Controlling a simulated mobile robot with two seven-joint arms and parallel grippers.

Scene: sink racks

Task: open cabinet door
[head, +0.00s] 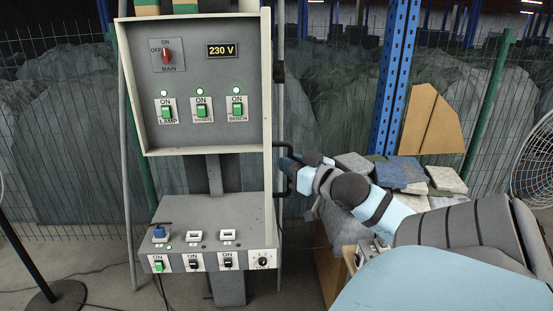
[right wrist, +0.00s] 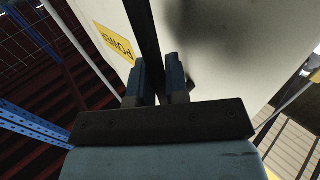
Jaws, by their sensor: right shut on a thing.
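The grey cabinet (head: 214,130) stands open at the centre of the head view, with its switch panel fully visible. Its pale door (head: 267,195) shows nearly edge-on along the cabinet's right side. A black bar handle (head: 287,184) stands out from the door's outer face, to the right. My right gripper (head: 287,163) reaches in from the right and is shut on this handle. In the right wrist view, the dark handle bar (right wrist: 146,35) runs between the two fingers of the gripper (right wrist: 160,78), against the pale door face (right wrist: 220,60). My left gripper is out of view.
A lower control box (head: 215,230) with switches stands below the cabinet. A blue rack post (head: 395,75) and stacked stone blocks (head: 405,172) are behind my right arm. A fan (head: 535,165) is at the far right. The door has a yellow label (right wrist: 113,40).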

